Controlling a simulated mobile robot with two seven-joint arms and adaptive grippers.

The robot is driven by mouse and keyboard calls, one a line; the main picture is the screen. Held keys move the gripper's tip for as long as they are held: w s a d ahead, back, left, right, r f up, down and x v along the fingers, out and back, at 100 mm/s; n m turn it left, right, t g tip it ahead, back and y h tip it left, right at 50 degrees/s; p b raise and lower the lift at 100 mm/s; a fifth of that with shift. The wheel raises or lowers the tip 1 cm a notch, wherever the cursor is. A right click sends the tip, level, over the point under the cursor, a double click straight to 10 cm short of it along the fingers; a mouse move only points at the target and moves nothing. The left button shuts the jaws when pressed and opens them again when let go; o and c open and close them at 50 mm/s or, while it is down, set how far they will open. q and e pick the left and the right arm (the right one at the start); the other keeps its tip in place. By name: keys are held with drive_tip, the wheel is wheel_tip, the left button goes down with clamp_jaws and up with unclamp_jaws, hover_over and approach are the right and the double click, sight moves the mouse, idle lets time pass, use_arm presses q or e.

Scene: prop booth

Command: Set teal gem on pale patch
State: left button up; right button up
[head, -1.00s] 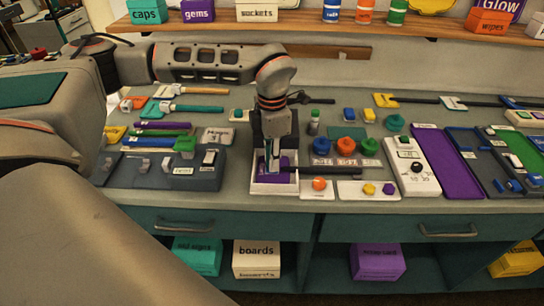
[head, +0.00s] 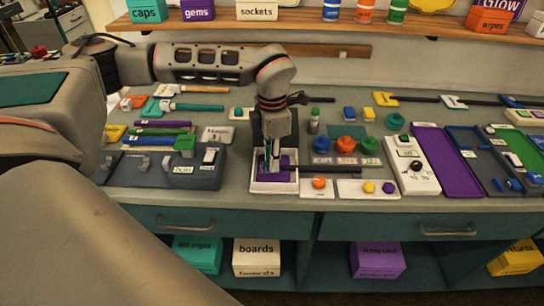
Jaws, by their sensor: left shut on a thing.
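My left gripper (head: 272,166) points down into a white-rimmed tray (head: 258,187) with a purple floor, near the front of the counter. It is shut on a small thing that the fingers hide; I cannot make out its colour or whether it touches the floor. No teal gem shows clearly. A pale patch is not clear in the tray either, as the gripper covers much of it. An orange gem (head: 319,182) sits on a white tile just right of the tray. A yellow gem (head: 369,187) and a purple gem (head: 388,188) sit on another tile. My right gripper is out of view.
A dark rod (head: 330,168) lies right of the gripper, behind the tiles. A teal round piece (head: 395,121) and several coloured knobs stand farther back. A dark switch box (head: 185,177) is left, a white control panel (head: 420,179) right. A shelf runs above.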

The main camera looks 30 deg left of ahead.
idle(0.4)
use_arm(q)
drive_tip(key=o, duration=0.9)
drive_tip(key=shift+o, duration=0.8)
drive_tip(key=shift+r, duration=0.15)
